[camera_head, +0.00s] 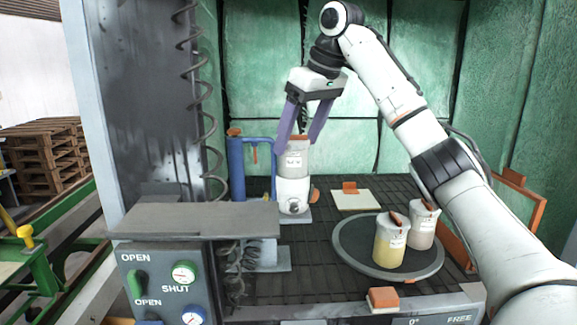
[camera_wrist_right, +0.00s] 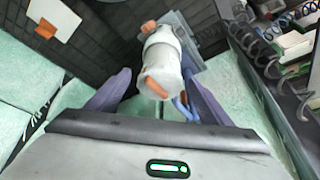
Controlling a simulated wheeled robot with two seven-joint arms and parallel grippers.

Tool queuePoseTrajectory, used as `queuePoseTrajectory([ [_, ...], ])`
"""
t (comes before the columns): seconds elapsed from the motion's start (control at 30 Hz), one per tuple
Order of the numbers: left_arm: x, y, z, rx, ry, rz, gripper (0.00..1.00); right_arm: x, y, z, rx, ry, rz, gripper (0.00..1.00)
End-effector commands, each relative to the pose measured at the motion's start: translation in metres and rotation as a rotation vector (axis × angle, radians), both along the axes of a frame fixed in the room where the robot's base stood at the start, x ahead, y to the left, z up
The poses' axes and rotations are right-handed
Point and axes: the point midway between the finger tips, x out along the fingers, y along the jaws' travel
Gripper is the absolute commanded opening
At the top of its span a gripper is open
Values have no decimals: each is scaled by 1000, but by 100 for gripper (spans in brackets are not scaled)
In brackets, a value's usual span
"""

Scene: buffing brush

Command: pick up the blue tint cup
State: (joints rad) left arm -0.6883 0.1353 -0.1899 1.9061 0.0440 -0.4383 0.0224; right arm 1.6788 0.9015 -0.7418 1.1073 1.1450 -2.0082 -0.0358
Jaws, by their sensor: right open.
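No cup in view looks clearly blue. A grey cup (camera_head: 294,158) with a white label stands upright on a white base (camera_head: 293,190) in the head view. A yellow cup (camera_head: 389,242) and a pinkish-grey cup (camera_head: 423,226), both with orange on top, stand on the round turntable (camera_head: 345,252). My right gripper (camera_head: 299,146) is open, pointing down, with its purple fingers around the top of the grey cup. In the right wrist view, the pale cup (camera_wrist_right: 161,60) with an orange tab lies between the open fingers (camera_wrist_right: 155,76). My left gripper is out of view.
A blue pipe stand (camera_head: 237,168) is just left of the grey cup. A pale square plate (camera_head: 356,200) with an orange block lies right of it. A control box (camera_head: 160,290) and grey ledge (camera_head: 190,220) are at front left. Green padded walls close the back.

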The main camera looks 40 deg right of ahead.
Motion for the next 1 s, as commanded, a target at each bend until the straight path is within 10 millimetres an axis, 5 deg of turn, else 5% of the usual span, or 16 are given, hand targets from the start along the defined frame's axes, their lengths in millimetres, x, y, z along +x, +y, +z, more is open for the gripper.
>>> queuePoseTrajectory([
  [0.53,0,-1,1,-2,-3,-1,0,27,3,-60,-2,2,0,74],
  [0.87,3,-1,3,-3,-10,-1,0,31,4,-67,-2,-2,0,74],
  [1.0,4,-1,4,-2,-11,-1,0,31,4,-67,-2,-2,0,50],
])
